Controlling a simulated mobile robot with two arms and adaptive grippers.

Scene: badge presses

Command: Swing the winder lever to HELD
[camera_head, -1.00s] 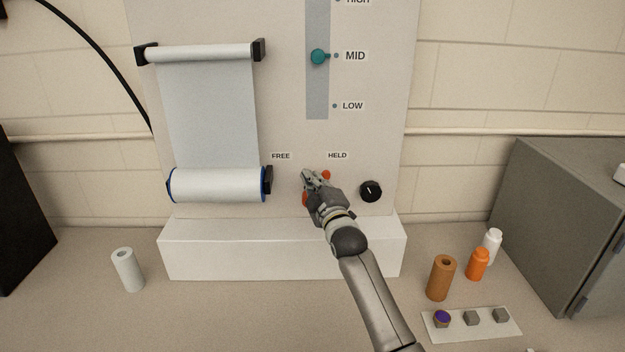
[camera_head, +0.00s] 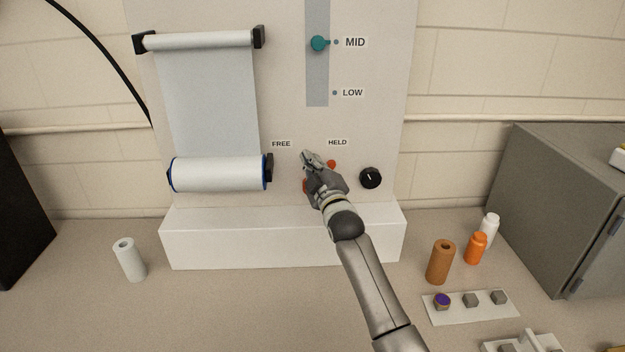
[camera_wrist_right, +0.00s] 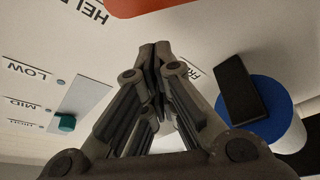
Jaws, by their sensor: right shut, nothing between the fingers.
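The winder lever (camera_head: 331,164) is red-orange and mostly hidden behind my right gripper. One end shows just below the HELD label (camera_head: 338,142), and another red bit shows at the gripper's lower left. The FREE label (camera_head: 281,144) is to the left. My right gripper (camera_head: 306,156) is shut and empty, its fingertips at the panel between the two labels. In the right wrist view the closed fingers (camera_wrist_right: 154,48) point at the panel, with the red lever (camera_wrist_right: 165,5) at the top edge, apart from the fingertips. My left gripper is not in view.
A paper roll (camera_head: 218,174) with a black end bracket is left of the gripper. A black knob (camera_head: 370,178) is close on the right. The white ledge (camera_head: 285,240) juts out below. A teal slider knob (camera_head: 318,43) is above.

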